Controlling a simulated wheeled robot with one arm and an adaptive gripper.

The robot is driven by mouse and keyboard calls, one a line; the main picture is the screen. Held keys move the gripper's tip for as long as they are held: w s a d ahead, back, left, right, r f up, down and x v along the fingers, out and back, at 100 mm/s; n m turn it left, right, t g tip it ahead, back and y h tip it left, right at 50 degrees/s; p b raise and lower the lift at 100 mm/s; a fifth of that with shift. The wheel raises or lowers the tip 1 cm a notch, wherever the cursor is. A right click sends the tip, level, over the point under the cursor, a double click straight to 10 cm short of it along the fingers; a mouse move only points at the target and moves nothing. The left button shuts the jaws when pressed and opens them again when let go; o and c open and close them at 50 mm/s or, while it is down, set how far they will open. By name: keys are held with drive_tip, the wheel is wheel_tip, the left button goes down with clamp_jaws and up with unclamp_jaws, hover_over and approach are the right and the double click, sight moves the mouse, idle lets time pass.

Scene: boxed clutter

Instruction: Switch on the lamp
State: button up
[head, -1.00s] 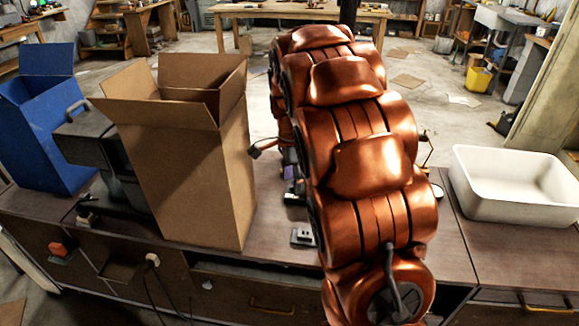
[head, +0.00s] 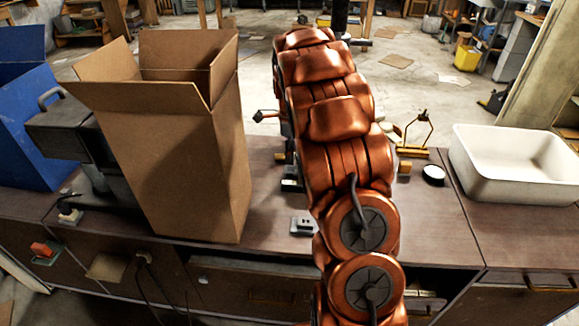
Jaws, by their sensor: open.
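I cannot make out a lamp for certain. A thin brass-coloured frame (head: 428,130) stands on the workbench (head: 290,200) just right of my copper-coloured arm; I cannot tell whether it is part of a lamp. A small grey device (head: 303,226), perhaps a switch, lies near the bench's front edge, left of my arm. A dark piece with a reddish end (head: 268,116) sticks out left of my arm, too small to identify. My arm covers the middle of the bench. My gripper is hidden behind it.
A tall open cardboard box (head: 185,150) stands left of my arm, with a dark grey machine (head: 75,130) and a blue box (head: 30,130) beyond it. A white tub (head: 515,165) sits at the right.

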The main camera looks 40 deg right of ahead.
sight(291, 171)
wheel_tip(291, 171, down, 6)
drive_tip(key=shift+f, duration=0.15)
idle(0.3)
clamp_jaws()
drive_tip(key=shift+p, duration=0.3)
drive_tip(key=shift+w+g+y, duration=0.15)
drive_tip(key=shift+g+y, duration=0.25)
drive_tip(key=shift+g, duration=0.1)
unclamp_jaws()
drive_tip(key=shift+d, duration=0.1)
